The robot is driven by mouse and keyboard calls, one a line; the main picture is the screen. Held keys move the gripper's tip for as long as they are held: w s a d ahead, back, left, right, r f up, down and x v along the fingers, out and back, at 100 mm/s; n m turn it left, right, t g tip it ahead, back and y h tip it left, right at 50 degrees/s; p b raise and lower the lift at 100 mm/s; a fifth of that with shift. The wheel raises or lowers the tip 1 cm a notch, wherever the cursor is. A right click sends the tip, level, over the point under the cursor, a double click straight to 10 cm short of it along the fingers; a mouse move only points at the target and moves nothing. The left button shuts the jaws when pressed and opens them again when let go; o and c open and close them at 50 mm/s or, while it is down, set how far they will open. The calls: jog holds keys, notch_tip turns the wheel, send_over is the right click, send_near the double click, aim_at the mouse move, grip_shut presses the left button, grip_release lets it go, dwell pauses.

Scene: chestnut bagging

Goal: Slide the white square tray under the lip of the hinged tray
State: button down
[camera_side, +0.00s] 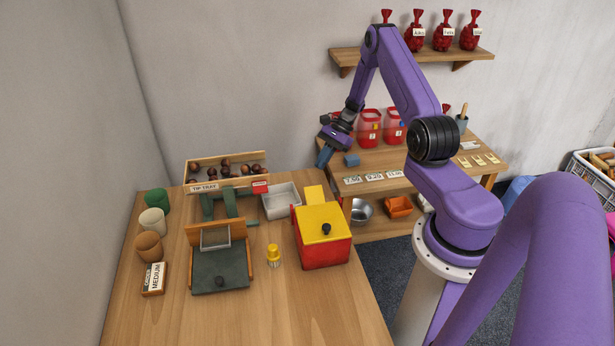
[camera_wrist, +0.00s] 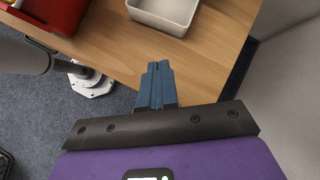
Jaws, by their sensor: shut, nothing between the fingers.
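The white square tray (camera_side: 281,202) lies empty on the table, just right of the green stand under the hinged tray. It also shows at the top edge of the wrist view (camera_wrist: 150,15), partly cut off. The hinged tray (camera_side: 190,188), labelled TIP TRAY, is a wooden tray with several chestnuts in it, at the back of the table. The white tray is beside it, apart from its lip. My gripper (camera_side: 322,160) is shut and empty, up and right of the white tray near the table's far right corner. Its blue fingers (camera_wrist: 155,66) are pressed together in the wrist view.
A red box with a yellow lid (camera_side: 324,221) stands in front right of the white tray. A yellow-capped item (camera_side: 273,255) and a dark plate in a wooden frame (camera_side: 219,275) are nearer. A shelf bench (camera_side: 420,160) with red containers stands behind right. The front table is clear.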

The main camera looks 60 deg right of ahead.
aim_at(297, 193)
jog(key=w+a+f+n+g+h, duration=0.1)
jog(key=w+n, duration=0.1)
jog(key=n, duration=0.1)
jog(key=w+a+n+g+h, duration=0.1)
jog(key=w+n, duration=0.2)
jog(key=w+a+f+n+g+h, duration=0.1)
jog(key=w+n, duration=0.2)
jog(key=shift+a+f+g, duration=0.25)
jog(key=shift+f+g, duration=0.05)
jog(key=w+n+h, duration=0.1)
jog(key=w+a+n+h, duration=0.1)
jog(key=w+n, duration=0.1)
jog(key=w+n+h, duration=0.1)
jog(key=w+n, duration=0.1)
jog(key=shift+a+f+g, duration=0.1)
jog(key=shift+a+g, duration=0.2)
jog(key=shift+s+a, duration=0.9)
jog(key=shift+s, duration=0.8)
jog(key=shift+s+a, duration=0.95)
jog(key=shift+s, duration=0.8)
jog(key=shift+s+a, duration=0.9)
jog(key=shift+s, duration=0.8)
jog(key=shift+s+f, duration=0.1)
jog(key=shift+f, duration=0.75)
jog(key=shift+w+d, duration=0.3)
jog(key=shift+w, duration=0.25)
